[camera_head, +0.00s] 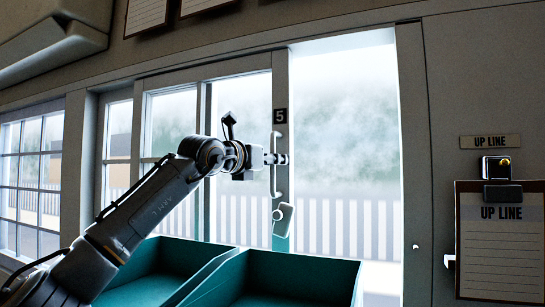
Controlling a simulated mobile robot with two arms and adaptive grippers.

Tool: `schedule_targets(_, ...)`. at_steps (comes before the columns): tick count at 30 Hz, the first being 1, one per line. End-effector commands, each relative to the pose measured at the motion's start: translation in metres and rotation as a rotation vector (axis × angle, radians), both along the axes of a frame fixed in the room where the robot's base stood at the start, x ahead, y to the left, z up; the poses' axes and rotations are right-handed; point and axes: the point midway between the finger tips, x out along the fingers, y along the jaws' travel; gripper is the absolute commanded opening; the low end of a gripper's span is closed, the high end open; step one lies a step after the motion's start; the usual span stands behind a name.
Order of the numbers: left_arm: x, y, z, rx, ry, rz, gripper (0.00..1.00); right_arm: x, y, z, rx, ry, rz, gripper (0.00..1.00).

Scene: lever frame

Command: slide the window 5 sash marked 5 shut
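The window 5 sash (280,90) has a grey frame and a black plate marked 5 (280,116) on its right stile. A bright open gap (345,130) lies between this stile and the right jamb (411,150), so the sash stands open. A white vertical pull handle (276,185) is on the stile below the plate. My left gripper (280,159) is at the handle's upper half, with its fingers pointing right across it. I cannot tell whether the fingers are closed on the handle. A pale latch-like piece (284,218) hangs below the handle. My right gripper is not in view.
Teal open bins (300,268) stand below the window in front of the sill. A clipboard (500,245) and an UP LINE sign (490,142) are on the wall at right. Other paned windows (32,165) are at left. The gap right of the handle looks clear.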

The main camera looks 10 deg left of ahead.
Motion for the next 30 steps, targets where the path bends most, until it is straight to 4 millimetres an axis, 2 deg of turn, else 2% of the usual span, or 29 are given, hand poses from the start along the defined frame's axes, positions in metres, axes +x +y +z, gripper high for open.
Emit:
schedule_targets(4,0.001,0.000,-0.001,0.000,0.001,0.000,0.36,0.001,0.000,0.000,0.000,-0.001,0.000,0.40)
schedule_targets(5,0.001,0.000,-0.001,0.000,0.001,0.000,0.32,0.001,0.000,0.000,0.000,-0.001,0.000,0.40)
schedule_targets(9,0.001,0.000,-0.001,-0.001,0.001,0.000,0.03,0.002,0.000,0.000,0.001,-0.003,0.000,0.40)
schedule_targets(10,0.001,0.000,-0.001,-0.001,0.001,0.000,0.00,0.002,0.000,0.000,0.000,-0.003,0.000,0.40)
schedule_targets(23,0.003,-0.005,-0.004,-0.002,0.003,-0.001,0.00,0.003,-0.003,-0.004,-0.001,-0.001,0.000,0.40)
schedule_targets(26,0.003,-0.013,-0.007,-0.005,0.005,-0.002,0.00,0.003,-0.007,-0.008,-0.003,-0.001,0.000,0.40)
schedule_targets(30,-0.001,-0.037,-0.010,-0.009,0.009,-0.006,0.00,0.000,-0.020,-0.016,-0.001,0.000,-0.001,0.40)
